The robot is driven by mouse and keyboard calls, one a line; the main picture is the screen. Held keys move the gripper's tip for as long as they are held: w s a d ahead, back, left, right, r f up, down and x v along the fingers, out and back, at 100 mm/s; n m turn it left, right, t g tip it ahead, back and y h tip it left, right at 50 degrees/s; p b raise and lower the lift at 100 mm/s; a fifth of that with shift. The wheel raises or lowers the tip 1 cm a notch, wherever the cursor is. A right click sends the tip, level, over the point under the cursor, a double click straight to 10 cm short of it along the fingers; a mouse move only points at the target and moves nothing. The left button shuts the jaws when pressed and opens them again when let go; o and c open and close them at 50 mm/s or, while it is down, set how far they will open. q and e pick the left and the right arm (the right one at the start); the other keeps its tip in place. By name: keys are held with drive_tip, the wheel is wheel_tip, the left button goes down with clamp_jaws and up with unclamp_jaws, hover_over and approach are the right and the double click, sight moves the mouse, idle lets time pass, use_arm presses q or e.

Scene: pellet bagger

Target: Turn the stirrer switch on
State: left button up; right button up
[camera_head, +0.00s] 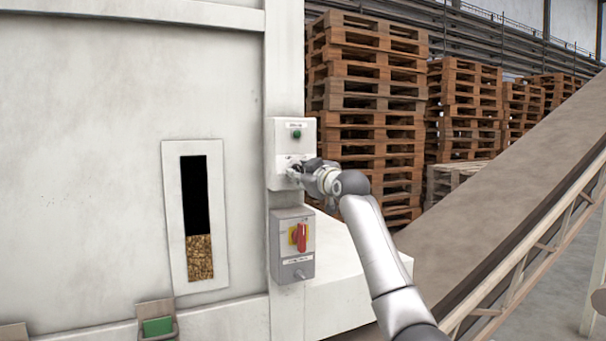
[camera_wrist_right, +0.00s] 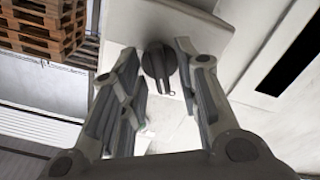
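The stirrer switch appears to be the dark rotary knob (camera_wrist_right: 158,66) on the white control box (camera_head: 281,152). In the head view my right gripper (camera_head: 292,172) is at the lower part of this box and hides most of the knob. In the right wrist view the gripper (camera_wrist_right: 160,85) is open, with one finger on each side of the knob. A gap shows between the knob and the fingers. A green round light or button (camera_head: 296,134) is higher on the same box. The box's labels are too small to read.
A grey box with a red and yellow rotary switch (camera_head: 301,237) is just below. A window (camera_head: 199,258) in the white wall shows pellets in its lower part. A sloping conveyor (camera_head: 500,190) and stacked pallets (camera_head: 365,90) are to the right.

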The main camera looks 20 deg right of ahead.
clamp_jaws()
drive_tip(key=shift+m, duration=0.4)
drive_tip(key=m+p, duration=0.4)
drive_tip(key=m, duration=0.7)
drive_tip(key=shift+f, duration=0.1)
idle(0.5)
drive_tip(key=shift+o, duration=1)
unclamp_jaws()
